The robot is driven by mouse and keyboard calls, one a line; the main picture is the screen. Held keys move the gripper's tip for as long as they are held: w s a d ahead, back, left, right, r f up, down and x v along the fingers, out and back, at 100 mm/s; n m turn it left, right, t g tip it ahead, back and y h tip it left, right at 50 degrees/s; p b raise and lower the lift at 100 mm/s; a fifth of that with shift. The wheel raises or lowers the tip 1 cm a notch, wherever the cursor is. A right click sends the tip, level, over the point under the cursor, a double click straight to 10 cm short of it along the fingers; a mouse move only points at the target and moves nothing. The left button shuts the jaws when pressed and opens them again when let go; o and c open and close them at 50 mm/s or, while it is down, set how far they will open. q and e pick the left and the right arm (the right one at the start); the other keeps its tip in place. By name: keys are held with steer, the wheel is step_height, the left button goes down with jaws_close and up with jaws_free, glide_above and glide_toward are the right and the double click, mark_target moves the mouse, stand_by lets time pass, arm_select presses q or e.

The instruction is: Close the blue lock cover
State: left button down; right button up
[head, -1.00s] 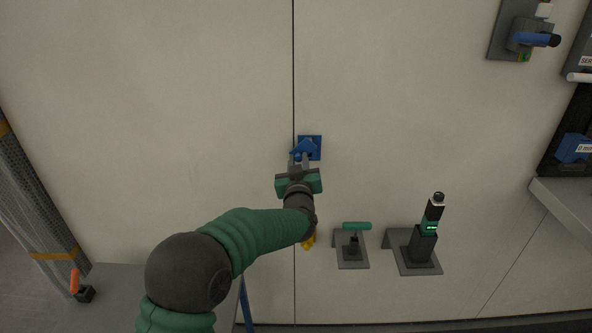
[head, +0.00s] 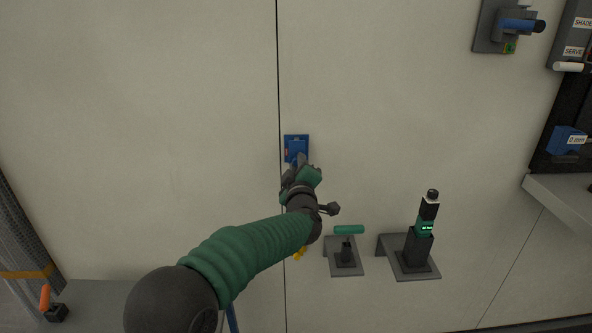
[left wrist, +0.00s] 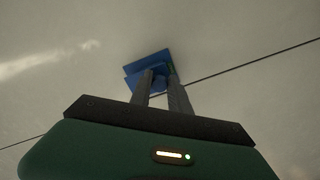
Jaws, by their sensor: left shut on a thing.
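The blue lock (head: 297,140) is mounted on the pale wall, just right of a vertical seam. Its square face shows, with a small orange mark at its left edge. My left gripper (head: 301,161) reaches up to its lower part and hides that part. In the left wrist view, the blue lock (left wrist: 150,57) lies beyond the two grey fingers (left wrist: 160,82). The fingers are shut on the blue lock cover, with blue showing between their tips. The cover's exact angle is hard to tell. My right gripper is not in view.
A green-handled device (head: 347,250) and a black and green tool on a grey bracket (head: 409,262) stand to the lower right. A blue-handled fixture (head: 508,28) is at upper right. An orange-handled item (head: 50,305) is at lower left. The wall left of the seam is clear.

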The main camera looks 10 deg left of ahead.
arm_select(q)
steer(key=shift+d+f, duration=0.1)
steer(key=shift+f, duration=0.15)
stand_by(0.3)
steer(key=c, duration=1.5)
jaws_free()
steer(key=shift+c, duration=0.2)
steer(key=o, duration=0.3)
steer(key=shift+r, duration=0.1)
steer(key=b+v, duration=0.2)
steer(key=v, duration=1.4)
steer(key=shift+s, duration=0.35)
steer(key=shift+d, duration=0.1)
